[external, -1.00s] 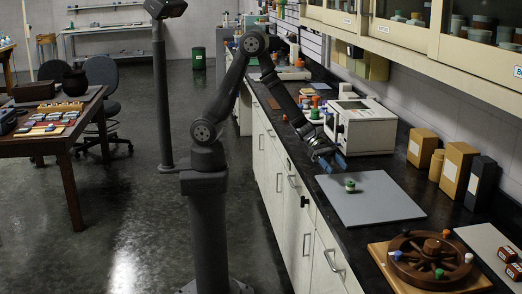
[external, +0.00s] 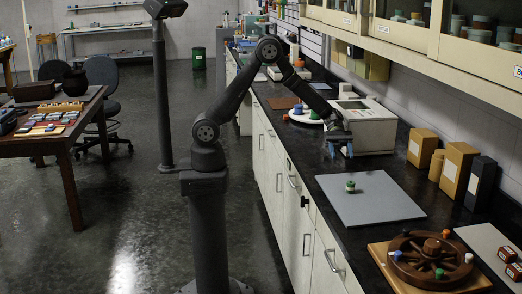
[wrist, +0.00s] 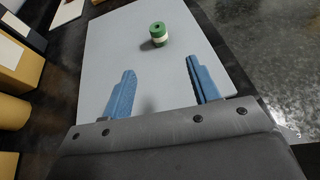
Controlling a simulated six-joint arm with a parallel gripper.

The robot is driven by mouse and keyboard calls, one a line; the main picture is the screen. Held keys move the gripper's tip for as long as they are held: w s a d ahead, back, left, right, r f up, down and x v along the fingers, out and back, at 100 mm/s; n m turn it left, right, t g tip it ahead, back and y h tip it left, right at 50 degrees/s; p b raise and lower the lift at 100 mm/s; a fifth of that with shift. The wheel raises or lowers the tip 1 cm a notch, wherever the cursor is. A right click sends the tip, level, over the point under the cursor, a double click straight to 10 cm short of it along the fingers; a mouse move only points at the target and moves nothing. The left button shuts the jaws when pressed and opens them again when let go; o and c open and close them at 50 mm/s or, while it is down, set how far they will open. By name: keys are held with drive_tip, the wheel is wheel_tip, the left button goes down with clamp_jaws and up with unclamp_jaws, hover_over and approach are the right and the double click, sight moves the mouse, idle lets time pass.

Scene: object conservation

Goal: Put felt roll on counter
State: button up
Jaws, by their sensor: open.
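A small green and white roll (external: 350,186), which looks like the felt roll, stands upright on a grey mat (external: 385,208) on the dark counter (external: 310,158). In the wrist view the roll (wrist: 158,34) shows a green top with a hole and a pale band, near the far part of the mat (wrist: 105,45). My gripper (external: 341,153) is above the counter beside the white instrument, beyond the mat's far edge. In the wrist view my gripper (wrist: 160,67) has its two blue fingers wide apart and empty, with the roll beyond the fingertips and not touching them.
A white instrument (external: 370,130) stands close beside my gripper. Tan boxes (external: 456,170) and a black box (external: 480,178) line the wall. A brown wheel-shaped holder (external: 432,260) with coloured pieces sits on a wooden board nearer the camera. The mat around the roll is clear.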

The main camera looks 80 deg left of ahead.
sight(350, 181)
drive_tip(key=shift+f, duration=0.2)
drive_tip(key=x, duration=1.1)
drive_tip(key=shift+s+d+f, duration=0.1)
drive_tip(key=shift+s+d, duration=0.05)
drive_tip(key=shift+d, duration=0.05)
drive_tip(key=shift+w+x, duration=0.15)
drive_tip(key=shift+x, duration=1.2)
drive_tip(key=shift+w+x, duration=0.1)
drive_tip(key=shift+x, duration=1.25)
drive_tip(key=shift+c, duration=0.4)
drive_tip(key=c, duration=1)
drive_tip(key=shift+r, duration=0.2)
drive_tip(key=shift+c, duration=0.2)
wheel_tip(350, 181, up, 28)
